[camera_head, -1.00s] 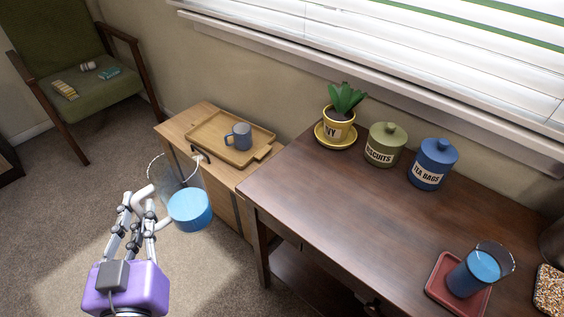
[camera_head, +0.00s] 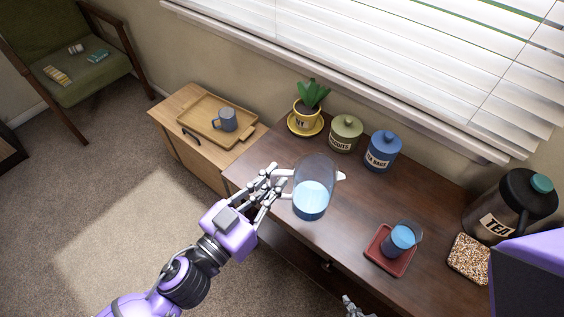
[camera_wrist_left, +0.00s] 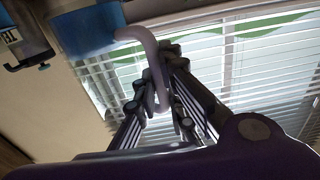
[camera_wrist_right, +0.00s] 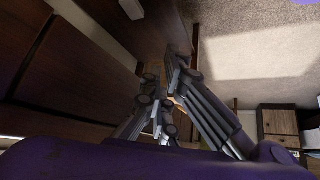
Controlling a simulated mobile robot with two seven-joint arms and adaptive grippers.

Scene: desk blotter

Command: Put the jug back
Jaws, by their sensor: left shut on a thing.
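The clear jug (camera_head: 311,199) with blue liquid and a pale spout is over the left part of the dark desk (camera_head: 350,215) in the head view; it looks held above the top. My left gripper (camera_head: 276,182) is shut on the jug's handle, from the left. In the left wrist view the pale handle (camera_wrist_left: 150,52) runs between the fingers, with the blue liquid (camera_wrist_left: 85,30) at the top left. My right gripper (camera_wrist_right: 163,98) is low by the desk's front; its fingers are close together with nothing visible between them, and its tips (camera_head: 352,306) peek in at the head view's bottom.
A glass of blue liquid (camera_head: 402,238) stands on a red tray (camera_head: 378,256). A tea dispenser (camera_head: 505,208) and a speckled block (camera_head: 468,258) stand at right. A mug (camera_head: 226,120) is on the wooden tray (camera_head: 190,118).

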